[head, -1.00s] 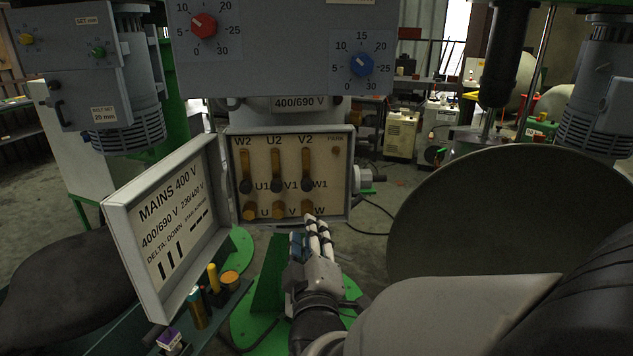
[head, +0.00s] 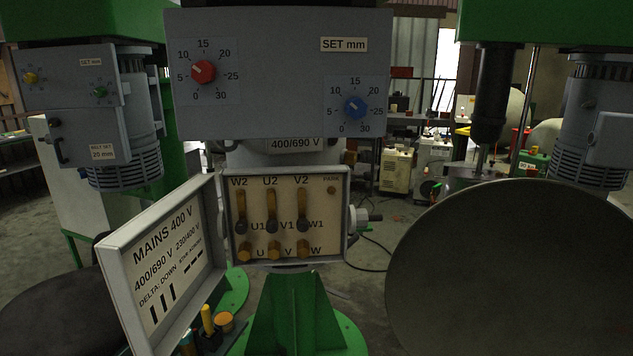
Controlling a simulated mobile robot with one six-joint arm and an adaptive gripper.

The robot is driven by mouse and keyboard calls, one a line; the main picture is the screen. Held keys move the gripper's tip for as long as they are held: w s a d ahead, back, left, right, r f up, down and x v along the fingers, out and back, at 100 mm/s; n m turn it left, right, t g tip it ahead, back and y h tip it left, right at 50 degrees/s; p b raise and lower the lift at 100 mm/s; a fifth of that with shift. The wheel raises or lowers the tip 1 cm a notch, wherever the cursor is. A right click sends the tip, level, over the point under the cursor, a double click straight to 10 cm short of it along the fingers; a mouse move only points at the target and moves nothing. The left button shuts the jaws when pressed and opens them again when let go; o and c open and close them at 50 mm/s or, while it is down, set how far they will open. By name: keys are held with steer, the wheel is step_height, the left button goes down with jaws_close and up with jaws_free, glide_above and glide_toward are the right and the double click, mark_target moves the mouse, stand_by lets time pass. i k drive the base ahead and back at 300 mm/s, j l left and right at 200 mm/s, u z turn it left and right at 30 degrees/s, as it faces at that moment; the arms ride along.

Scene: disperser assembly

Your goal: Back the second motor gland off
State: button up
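The open motor terminal box (head: 337,235) stands in the middle of the head view, with brass link bars and several dark terminals marked U, V and W. A grey gland (head: 358,219) with a darker stub sticks out of the box's right wall, pointing right. Whether its thread is seated or backed off cannot be told at this size. A small grey rounded part (head: 226,226) shows at the box's left edge, mostly hidden by the open lid. My gripper is not in view.
The lid (head: 196,222) with a mains label hangs open at the left. A large dark round disc (head: 520,270) fills the lower right. A yellow-handled tool (head: 208,320) stands on a bench at lower left. A green pedestal (head: 285,310) is below the box.

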mark_target(363, 219)
steer(key=i+l+u, duration=0.2)
steer(key=l+u, duration=0.25)
steer(key=i+l+u, duration=0.15)
steer(key=l+u, duration=0.3)
steer(key=l, duration=0.2)
steer(key=l+u, duration=0.4)
steer(key=l, duration=0.2)
